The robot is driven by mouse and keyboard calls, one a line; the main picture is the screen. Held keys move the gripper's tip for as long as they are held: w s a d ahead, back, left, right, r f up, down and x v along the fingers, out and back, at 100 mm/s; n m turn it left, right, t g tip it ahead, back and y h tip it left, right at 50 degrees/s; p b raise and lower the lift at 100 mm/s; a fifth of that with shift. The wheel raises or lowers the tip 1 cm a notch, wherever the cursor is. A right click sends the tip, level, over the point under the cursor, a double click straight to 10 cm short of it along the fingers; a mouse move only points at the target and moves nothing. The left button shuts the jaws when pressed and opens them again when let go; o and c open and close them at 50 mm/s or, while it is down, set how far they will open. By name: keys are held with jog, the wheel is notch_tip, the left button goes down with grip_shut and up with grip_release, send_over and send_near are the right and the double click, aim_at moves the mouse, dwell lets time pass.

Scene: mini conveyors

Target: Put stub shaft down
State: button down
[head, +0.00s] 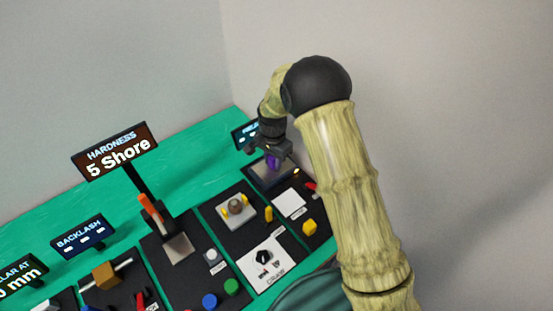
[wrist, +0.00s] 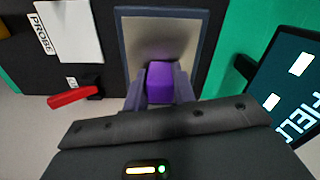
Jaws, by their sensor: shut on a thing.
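A purple piece, which I take to be the stub shaft, shows at the tip of my gripper (head: 272,154) in the head view. In the wrist view the purple piece (wrist: 160,84) sits between the two fingers, and my gripper is shut on it. It is over a grey metal plate with a dark blue frame (wrist: 122,40). The plate also shows in the head view, where its frame (head: 288,181) lies below the gripper. I cannot tell whether the piece touches the plate. Its lower part is hidden.
A red lever (wrist: 72,97) and a white card marked PROBE (wrist: 70,30) lie left of the plate in the wrist view. A dark display (wrist: 292,85) stands to the right.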

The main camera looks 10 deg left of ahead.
jog(key=c, duration=1.1)
grip_release()
jog(key=shift+c, duration=0.2)
notch_tip(320, 180, up, 12)
jog(key=b, duration=0.1)
jog(key=shift+b, duration=0.35)
dwell(2.0)
